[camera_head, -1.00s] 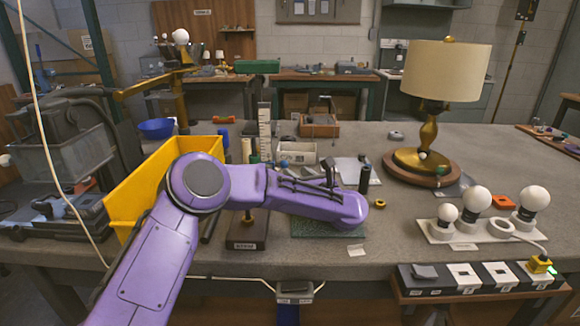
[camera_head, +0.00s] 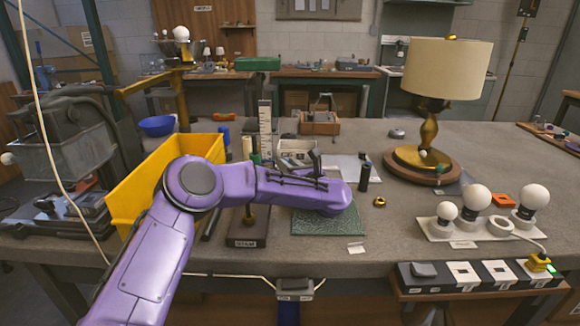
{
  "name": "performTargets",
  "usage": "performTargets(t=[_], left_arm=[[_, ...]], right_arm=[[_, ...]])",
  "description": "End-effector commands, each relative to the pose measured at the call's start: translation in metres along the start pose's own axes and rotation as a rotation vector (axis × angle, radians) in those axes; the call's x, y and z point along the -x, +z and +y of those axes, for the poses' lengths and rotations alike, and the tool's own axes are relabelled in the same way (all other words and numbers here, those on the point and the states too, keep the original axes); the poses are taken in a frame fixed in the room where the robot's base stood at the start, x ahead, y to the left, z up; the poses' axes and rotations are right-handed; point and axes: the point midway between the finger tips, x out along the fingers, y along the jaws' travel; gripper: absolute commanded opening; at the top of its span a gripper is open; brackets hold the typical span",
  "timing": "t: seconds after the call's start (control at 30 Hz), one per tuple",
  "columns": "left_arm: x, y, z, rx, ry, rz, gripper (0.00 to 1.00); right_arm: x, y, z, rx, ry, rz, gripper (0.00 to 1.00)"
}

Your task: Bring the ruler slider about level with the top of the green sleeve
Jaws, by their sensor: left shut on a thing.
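The white ruler (camera_head: 265,130) with dark marks stands upright behind my left forearm. A green piece (camera_head: 255,159), which looks like the top of the green sleeve, shows just left of the ruler's lower part. My purple left arm crosses in front and hides what is lower. My left gripper (camera_head: 290,163) is mostly hidden behind the forearm, close to the ruler's lower right side. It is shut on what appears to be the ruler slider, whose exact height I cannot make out. My right gripper is not in view.
A yellow bin (camera_head: 150,180) stands left of the arm. A dark labelled base (camera_head: 248,228) with a brass rod and a green mat (camera_head: 330,222) lie in front. A dark cylinder (camera_head: 364,176), a brass ring (camera_head: 380,202) and a lamp (camera_head: 430,130) stand to the right.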

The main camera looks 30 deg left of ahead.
Motion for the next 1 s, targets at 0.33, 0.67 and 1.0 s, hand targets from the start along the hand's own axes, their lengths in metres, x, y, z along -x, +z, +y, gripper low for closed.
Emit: performTargets(t=[0.33, 0.67, 1.0], left_arm=[[0.000, 0.051, 0.009, 0.003, -0.001, -0.003, 0.00], [0.000, 0.060, 0.011, 0.001, -0.001, -0.003, 0.00], [0.000, 0.059, 0.011, 0.000, -0.001, -0.001, 0.54]], right_arm=[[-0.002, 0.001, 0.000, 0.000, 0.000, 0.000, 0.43], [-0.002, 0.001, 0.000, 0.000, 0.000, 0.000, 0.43], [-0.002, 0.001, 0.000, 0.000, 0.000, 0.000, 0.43]])
